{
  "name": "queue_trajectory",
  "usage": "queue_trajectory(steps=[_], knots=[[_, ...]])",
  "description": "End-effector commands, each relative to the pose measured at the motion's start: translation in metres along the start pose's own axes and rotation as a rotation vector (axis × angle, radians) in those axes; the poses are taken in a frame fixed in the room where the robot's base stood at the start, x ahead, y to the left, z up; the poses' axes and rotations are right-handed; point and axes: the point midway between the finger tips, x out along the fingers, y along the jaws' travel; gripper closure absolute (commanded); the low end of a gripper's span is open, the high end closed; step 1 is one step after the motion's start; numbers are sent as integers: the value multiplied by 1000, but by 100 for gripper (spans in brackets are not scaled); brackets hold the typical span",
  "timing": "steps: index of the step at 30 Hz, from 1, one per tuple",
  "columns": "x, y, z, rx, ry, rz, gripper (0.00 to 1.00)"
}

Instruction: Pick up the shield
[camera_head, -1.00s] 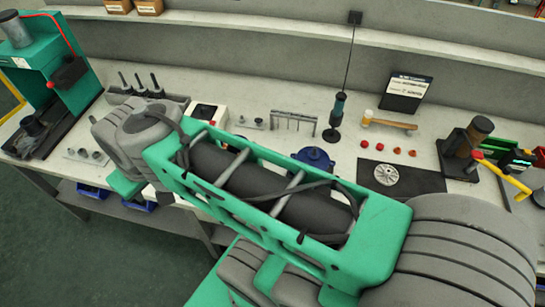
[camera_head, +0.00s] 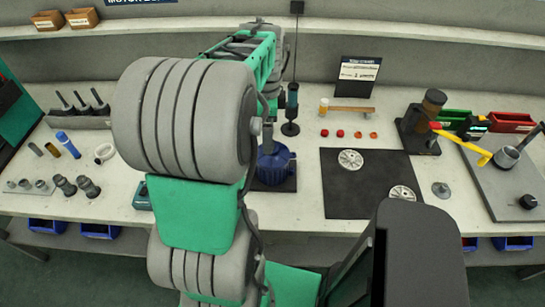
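Two round silver slotted discs, one at the back (camera_head: 350,160) and one nearer (camera_head: 402,193), lie flat on a black mat (camera_head: 345,200) right of centre on the bench. Either could be the shield; I cannot tell which. The lower edge of the nearer disc is close to a dark block in the foreground. A blue motor-like housing (camera_head: 273,165) stands left of the mat, partly behind my arm. My arm fills the centre left and reaches over the bench. My gripper is not seen; my arm links hide its end.
A vise-like fixture (camera_head: 420,125) and yellow-handled tool (camera_head: 462,144) stand to the right, beside a grey plate (camera_head: 500,190). Cylinders and fittings (camera_head: 68,145) occupy the left bench. A small grey flanged part (camera_head: 441,189) sits right of the mat.

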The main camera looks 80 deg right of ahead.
Motion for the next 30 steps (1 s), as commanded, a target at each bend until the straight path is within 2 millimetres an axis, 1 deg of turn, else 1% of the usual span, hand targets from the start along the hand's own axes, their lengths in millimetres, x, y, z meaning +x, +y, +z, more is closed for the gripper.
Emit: queue_trajectory(steps=[1, 2, 8, 13, 16, 18, 23, 30], knots=[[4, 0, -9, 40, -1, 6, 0], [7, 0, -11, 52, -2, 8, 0], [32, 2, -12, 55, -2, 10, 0], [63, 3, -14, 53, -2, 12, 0], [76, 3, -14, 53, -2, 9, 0], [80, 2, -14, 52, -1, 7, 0], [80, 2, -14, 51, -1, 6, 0], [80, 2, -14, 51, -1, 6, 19]])
